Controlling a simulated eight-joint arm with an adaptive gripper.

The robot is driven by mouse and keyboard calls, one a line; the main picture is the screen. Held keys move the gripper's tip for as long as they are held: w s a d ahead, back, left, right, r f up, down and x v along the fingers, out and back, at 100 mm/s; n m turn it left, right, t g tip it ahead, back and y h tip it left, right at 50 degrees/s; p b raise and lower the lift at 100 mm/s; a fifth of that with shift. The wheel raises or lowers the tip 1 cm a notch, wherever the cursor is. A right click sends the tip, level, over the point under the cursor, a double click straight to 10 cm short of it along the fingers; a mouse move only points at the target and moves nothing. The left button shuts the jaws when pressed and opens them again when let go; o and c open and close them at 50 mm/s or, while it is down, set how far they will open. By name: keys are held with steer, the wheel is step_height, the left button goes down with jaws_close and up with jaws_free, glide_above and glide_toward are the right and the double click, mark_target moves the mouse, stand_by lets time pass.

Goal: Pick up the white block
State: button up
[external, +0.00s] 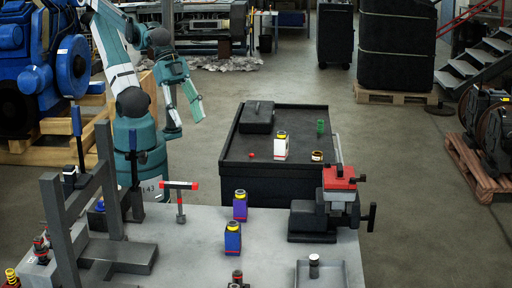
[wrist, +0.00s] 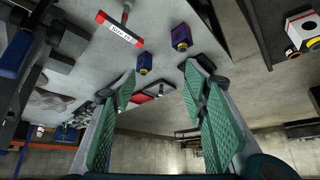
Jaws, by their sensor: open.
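The white block (external: 281,149) is upright, with a yellow and black cap. It stands on the black cart (external: 240,160) in the external view. In the wrist view the white block (wrist: 301,29) is at the top right corner, partly cut off by the frame edge. My gripper (external: 188,126) is open and empty. It hangs in the air left of the cart, well apart from the white block. In the wrist view the fingers (wrist: 160,76) are spread with nothing between them.
A dark box (external: 257,116), a green item (external: 320,128), a small red item (external: 250,155) and a small jar (external: 317,156) share the cart. The grey bench (external: 190,245) in front holds two blue-purple blocks (external: 236,222), a red-topped vise (external: 335,200), a hammer (external: 180,200) and a dark frame (external: 100,220).

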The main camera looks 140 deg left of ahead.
steer(key=w+a+m+g, duration=0.25)
steer(key=w+a, duration=0.25)
steer(key=a, duration=0.5)
steer(key=m+g+h+p, duration=0.2)
steer(key=m, duration=0.4)
glide_above(283, 132)
steer(key=w+d, duration=0.2)
steer(key=d, duration=0.7)
step_height(283, 132, down, 6)
steer(key=s+a+f, duration=0.1)
steer(key=a, duration=0.2)
steer(key=s+a+f+m+h, duration=0.1)
steer(key=a+f, duration=0.1)
steer(key=a, duration=0.2)
steer(key=s+a+f+m+p, duration=0.1)
steer(key=a+f, duration=0.1)
steer(key=a, duration=0.2)
steer(key=shift+s+h, duration=0.3)
steer(key=shift+s, duration=0.1)
steer(key=shift+m, duration=0.25)
steer(key=shift+f, duration=0.1)
steer(key=shift+x, duration=1.2)
steer(key=shift+d+f, duration=0.1)
steer(key=shift+f, duration=0.05)
steer(key=shift+x, duration=2.4)
